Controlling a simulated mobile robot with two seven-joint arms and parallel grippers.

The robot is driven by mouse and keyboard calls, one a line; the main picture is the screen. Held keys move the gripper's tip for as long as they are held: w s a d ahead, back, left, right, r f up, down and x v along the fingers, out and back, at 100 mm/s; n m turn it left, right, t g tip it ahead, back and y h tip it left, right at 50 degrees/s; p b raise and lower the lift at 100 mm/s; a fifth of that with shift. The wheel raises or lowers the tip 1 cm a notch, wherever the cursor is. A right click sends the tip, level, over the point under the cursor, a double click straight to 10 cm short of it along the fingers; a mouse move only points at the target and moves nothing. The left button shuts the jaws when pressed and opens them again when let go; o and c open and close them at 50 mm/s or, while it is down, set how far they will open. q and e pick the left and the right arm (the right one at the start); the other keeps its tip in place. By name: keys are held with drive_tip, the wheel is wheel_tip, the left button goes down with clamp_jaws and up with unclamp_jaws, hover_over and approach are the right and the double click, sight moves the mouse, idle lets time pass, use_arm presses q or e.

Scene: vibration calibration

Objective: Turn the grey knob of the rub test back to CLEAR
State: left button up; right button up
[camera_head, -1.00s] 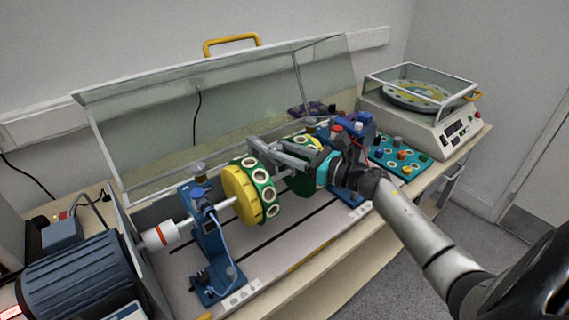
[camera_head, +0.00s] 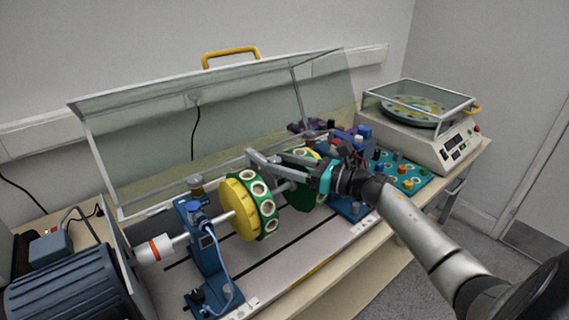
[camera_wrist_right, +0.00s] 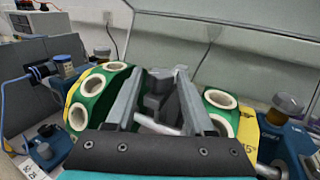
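My right gripper (camera_head: 267,153) reaches over the shaft between the two green-and-yellow discs. It also shows in the right wrist view (camera_wrist_right: 160,72), its two fingers apart. A dark grey part (camera_wrist_right: 157,88) stands between the fingers there; it looks like the grey knob, but I cannot tell for sure or see whether the fingers touch it. The near disc (camera_head: 240,209) has a yellow face and white-ringed holes in its green rim. The far disc (camera_head: 304,193) is partly behind the gripper. No CLEAR mark can be read. My left gripper is out of view.
A blue bearing stand (camera_head: 203,250) and a blue motor (camera_head: 62,288) stand at the left. The raised clear cover (camera_head: 150,145) is behind the discs. A teal tray (camera_head: 412,185) with small parts and a covered balancing machine (camera_head: 440,140) are at the right.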

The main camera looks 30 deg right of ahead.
drive_tip(key=b+v, duration=0.1)
drive_tip(key=v, duration=1.4)
drive_tip(key=shift+s, duration=0.1)
